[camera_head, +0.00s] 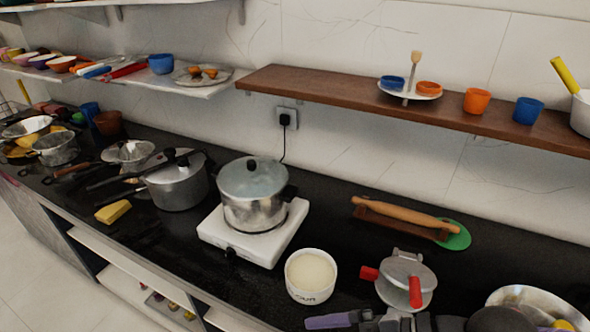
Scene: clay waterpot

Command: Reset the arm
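A steel pot with a glass lid (254,190) stands upright on a white electric hot plate (252,237) at the middle of the black counter. Dark grey parts at the bottom edge, right of centre, look like my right gripper (378,321); they are cut off, so its opening does not show. A purple handle (332,321) lies just left of these parts; I cannot tell whether they touch. My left gripper is not in view. No hand is on the pot.
A white tub (311,276) and a round press with red handles (406,281) stand near the front edge. A pressure cooker (178,182) is left of the pot. A rolling pin (405,214) lies behind. A wooden shelf (330,92) hangs above. Counter between pot and rolling pin is clear.

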